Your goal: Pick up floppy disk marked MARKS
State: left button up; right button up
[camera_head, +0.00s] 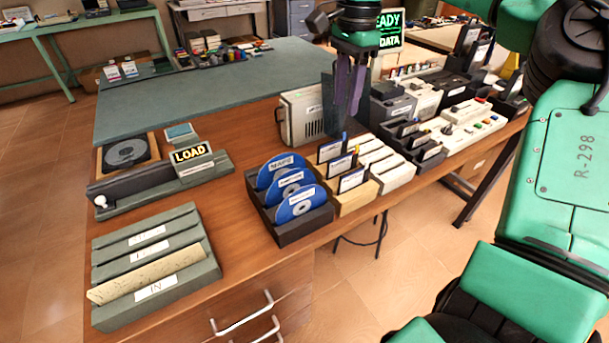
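Three floppy disks stand upright in a wooden rack (353,200): a back disk (329,150), a middle disk (340,166) and a front disk (351,181). Each is dark with a white label, and coloured tabs stick up beside them. The writing is too small for me to tell which is marked MARKS. My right gripper (344,122) hangs above and behind this rack, pointing down. Its dark and purplish fingers look apart, and I see no disk clearly between them. My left gripper is out of view.
A dark rack (303,230) with blue discs (300,201) stands left of the wooden rack. Cream-coloured blocks (392,178) and machines fill the right. A cream box (301,116) stands behind. A grey-green IN tray (165,293) is front left. Bare wood lies between tray and dark rack.

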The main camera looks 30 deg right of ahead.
aim_at(342, 155)
jog(key=f, duration=0.9)
jog(key=s+f, duration=0.1)
jog(key=f, duration=0.3)
jog(key=shift+s+f, duration=0.1)
jog(key=shift+f, duration=0.55)
grip_shut()
